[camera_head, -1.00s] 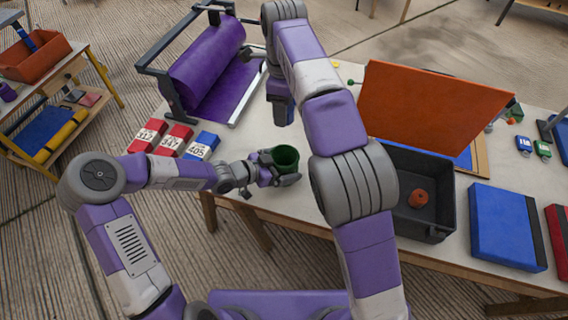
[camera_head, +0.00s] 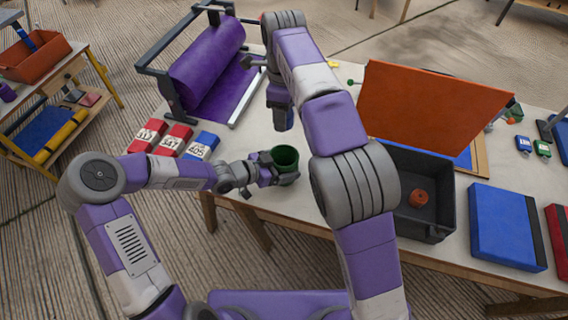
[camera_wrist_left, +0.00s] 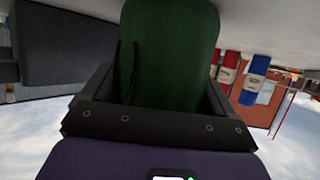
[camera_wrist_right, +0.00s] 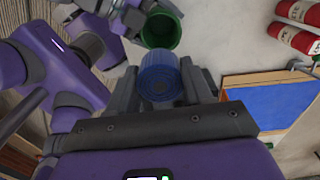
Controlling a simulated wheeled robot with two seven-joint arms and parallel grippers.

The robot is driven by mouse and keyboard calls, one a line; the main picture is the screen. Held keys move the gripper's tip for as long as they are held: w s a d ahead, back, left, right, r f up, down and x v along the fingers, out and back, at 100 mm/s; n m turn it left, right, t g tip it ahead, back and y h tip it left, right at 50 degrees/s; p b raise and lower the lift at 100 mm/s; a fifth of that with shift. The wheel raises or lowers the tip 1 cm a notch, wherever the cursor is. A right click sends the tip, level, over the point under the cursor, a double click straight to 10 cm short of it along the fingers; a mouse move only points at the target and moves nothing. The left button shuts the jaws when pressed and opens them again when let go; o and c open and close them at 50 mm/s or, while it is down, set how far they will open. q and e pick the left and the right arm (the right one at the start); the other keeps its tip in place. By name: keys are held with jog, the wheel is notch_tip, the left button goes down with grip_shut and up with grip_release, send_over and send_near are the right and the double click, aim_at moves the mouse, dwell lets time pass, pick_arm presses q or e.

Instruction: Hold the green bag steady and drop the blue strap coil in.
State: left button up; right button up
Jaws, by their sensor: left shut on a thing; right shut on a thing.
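The green bag (camera_head: 287,160) stands upright and open-topped near the table's front edge. My left gripper (camera_head: 272,169) is shut on its side; the left wrist view shows the green wall (camera_wrist_left: 170,50) between the fingers. My right gripper (camera_head: 283,118) hangs just behind and above the bag in the head view, pointing down. In the right wrist view it is shut on the blue strap coil (camera_wrist_right: 160,78), with the bag's open mouth (camera_wrist_right: 161,31) just beyond the coil, apart from it in that picture. The coil cannot be made out in the head view.
Red and blue numbered blocks (camera_head: 174,139) lie left of the bag. A purple roll in a frame (camera_head: 207,62) stands behind them. Bare table lies around the bag.

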notch_tip(320, 180, down, 11)
dwell(1.3)
jog(key=shift+f, duration=0.1)
jog(key=o, duration=1.2)
jog(key=shift+c, duration=0.2)
notch_tip(320, 180, up, 12)
pick_arm(q)
jog(key=o, duration=1)
jog(key=shift+o, duration=0.2)
